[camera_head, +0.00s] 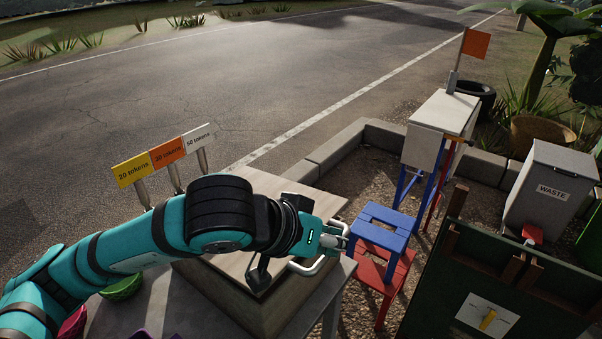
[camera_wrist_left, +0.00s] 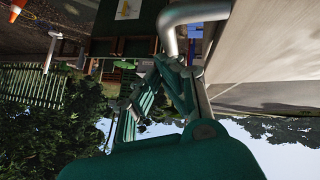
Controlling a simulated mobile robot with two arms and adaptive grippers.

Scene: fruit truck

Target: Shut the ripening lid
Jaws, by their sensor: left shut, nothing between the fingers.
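The ripening box (camera_head: 275,305) is a wooden box on a grey table, and its pale wooden lid (camera_head: 318,204) is partly hidden behind my left arm. A metal bar handle (camera_head: 318,264) shows at its right side, just below my left gripper (camera_head: 335,237). My left gripper is shut and empty, close beside the handle; I cannot tell whether they touch. In the left wrist view the handle (camera_wrist_left: 172,28) curves above the closed fingers (camera_wrist_left: 160,85), and a broad pale panel (camera_wrist_left: 262,62) fills the right side. How far the lid stands open is unclear. My right gripper is out of view.
Yellow, orange and white token signs (camera_head: 163,154) stand behind my arm. A green bowl (camera_head: 122,286) sits on the table. A blue stool (camera_head: 383,229), a red stool (camera_head: 378,272) and a dark green board (camera_head: 500,290) stand to the right. A grey waste bin (camera_head: 549,190) is beyond.

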